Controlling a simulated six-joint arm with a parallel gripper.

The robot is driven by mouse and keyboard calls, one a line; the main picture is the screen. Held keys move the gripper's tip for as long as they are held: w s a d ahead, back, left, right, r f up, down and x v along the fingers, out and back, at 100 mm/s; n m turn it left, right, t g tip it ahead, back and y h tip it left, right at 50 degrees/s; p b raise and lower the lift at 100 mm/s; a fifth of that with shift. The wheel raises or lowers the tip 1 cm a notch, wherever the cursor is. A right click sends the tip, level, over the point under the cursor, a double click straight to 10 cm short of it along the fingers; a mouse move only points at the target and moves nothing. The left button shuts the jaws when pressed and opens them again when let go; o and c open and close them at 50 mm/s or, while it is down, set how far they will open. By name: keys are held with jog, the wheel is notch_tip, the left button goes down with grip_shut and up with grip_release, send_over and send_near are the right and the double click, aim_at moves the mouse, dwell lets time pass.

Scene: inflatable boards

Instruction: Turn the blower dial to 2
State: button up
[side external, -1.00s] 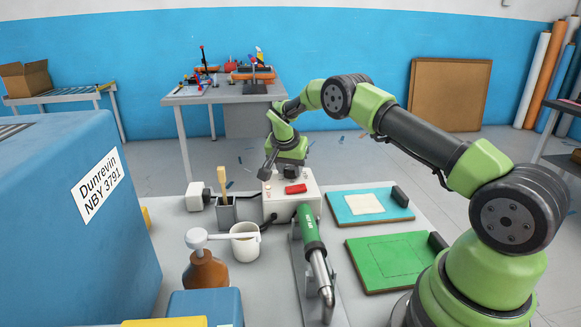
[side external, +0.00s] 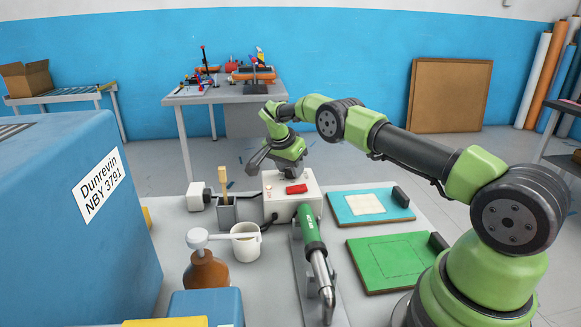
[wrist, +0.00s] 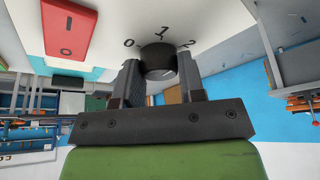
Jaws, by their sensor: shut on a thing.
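The blower's control box (side external: 290,208) is pale, with a red rocker switch (side external: 297,188) on top that also shows in the wrist view (wrist: 70,30). In the wrist view the dark round dial (wrist: 157,55) sits beside the printed marks 0, 1 and 2. My gripper (wrist: 160,74) is shut on the dial, one finger on each side. A pale line shows on the dial, but I cannot tell which mark it points to. In the side external view my gripper is at the far side of the box, and the dial is hidden there.
A green-handled hot-air tool (side external: 310,232) lies in front of the box. A brush pot (side external: 227,213), white cup (side external: 245,245) and brown bottle (side external: 206,272) stand left. Blue (side external: 345,212) and green (side external: 385,278) boards lie right.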

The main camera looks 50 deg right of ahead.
jog(key=o, duration=0.9)
jog(key=v, duration=1)
